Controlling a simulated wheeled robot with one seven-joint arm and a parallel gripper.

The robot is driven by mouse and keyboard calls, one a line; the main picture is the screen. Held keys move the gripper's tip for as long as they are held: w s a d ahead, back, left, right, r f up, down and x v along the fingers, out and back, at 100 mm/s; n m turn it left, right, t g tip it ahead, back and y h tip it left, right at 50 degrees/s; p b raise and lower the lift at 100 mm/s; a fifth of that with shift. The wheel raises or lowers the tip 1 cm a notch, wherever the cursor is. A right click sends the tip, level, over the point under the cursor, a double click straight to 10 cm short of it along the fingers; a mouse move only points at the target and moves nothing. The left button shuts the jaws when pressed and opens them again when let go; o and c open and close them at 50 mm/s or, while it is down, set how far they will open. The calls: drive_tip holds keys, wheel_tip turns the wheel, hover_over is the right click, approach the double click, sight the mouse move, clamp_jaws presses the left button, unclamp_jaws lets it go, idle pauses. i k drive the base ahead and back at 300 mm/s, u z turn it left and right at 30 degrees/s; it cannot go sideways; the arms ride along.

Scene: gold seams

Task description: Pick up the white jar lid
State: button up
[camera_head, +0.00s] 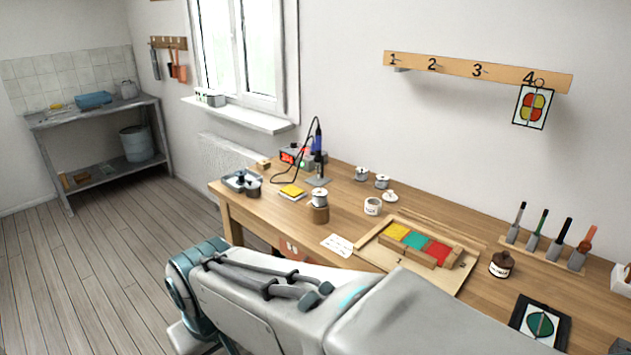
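The white jar lid (390,196) lies on the wooden workbench, behind and to the right of a small white jar (373,206). It looks like a small round disc with a knob on top. The jar stands upright with a dark marking on its front, and its top looks open. My arm crosses the foreground in front of the bench, and my gripper cannot be seen. Nothing covers the lid.
A wooden tray (374,255) with yellow, teal and red blocks lies in front of the lid. The workbench (458,231) has bare wood right of the lid.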

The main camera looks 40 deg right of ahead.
sight(389, 197)
drive_tip(key=z, duration=0.5)
drive_tip(key=i, duration=0.95)
drive_tip(key=z, duration=1.5)
drive_tip(key=i, duration=0.5)
drive_tip(key=z, duration=0.5)
